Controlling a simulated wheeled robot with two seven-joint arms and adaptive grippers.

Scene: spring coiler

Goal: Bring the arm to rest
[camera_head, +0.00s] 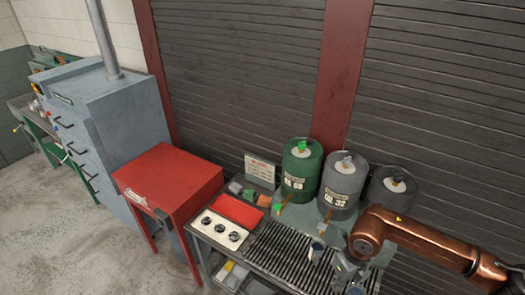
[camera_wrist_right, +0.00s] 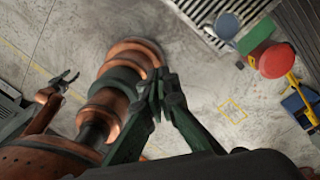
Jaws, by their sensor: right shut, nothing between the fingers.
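My right arm comes in from the right in the head view, a copper arm bent over the front right of the slatted bench (camera_head: 283,246). My right gripper (camera_head: 343,268) shows small below the bend, near the bench's front right part. In the right wrist view my right gripper (camera_wrist_right: 165,82) has its dark fingers together with nothing between them, above the floor. My left gripper (camera_wrist_right: 65,79) shows small at the left of the right wrist view, its fingers apart and empty. It is not seen in the head view.
A red cabinet (camera_head: 168,180) and a grey-blue cabinet (camera_head: 112,130) stand to the left. Bare concrete floor (camera_head: 60,220) lies at the lower left.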

